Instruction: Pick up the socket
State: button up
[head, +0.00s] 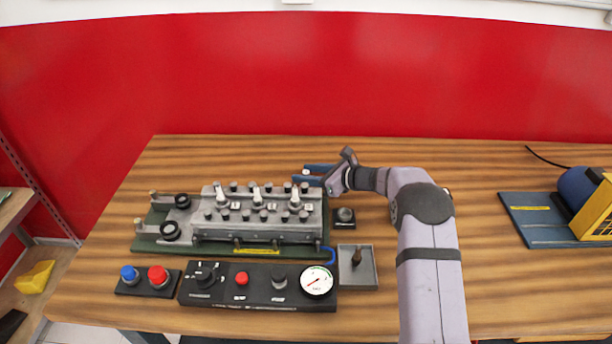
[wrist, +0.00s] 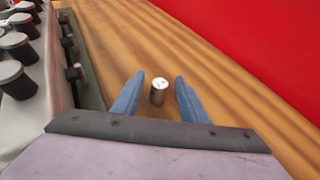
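The socket (wrist: 158,92) is a small silver-grey cylinder with a bright top. In the wrist view it stands upright on the wooden table between my two blue fingers, with a visible gap on each side. My gripper (wrist: 159,76) is open and empty, and its fingers do not appear to touch the socket. I cannot tell how far the fingertips are above the table. In the head view my gripper (head: 306,174) is at the back right end of the grey engine head (head: 258,216).
The engine head on its green base (head: 150,243) is close to the left of my gripper. A small black block (head: 344,218), a grey tray with a dark peg (head: 371,278) and a black control panel (head: 258,298) lie nearer the front.

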jog(key=shift+w+a+f, duration=0.1)
jog(key=shift+a, duration=0.05)
grip_shut()
notch_tip(320, 180, up, 10)
jog(key=shift+b, duration=0.65)
notch_tip(320, 180, up, 8)
jog(key=p, duration=0.8)
send_over(306, 172)
jog(key=shift+f, duration=0.15)
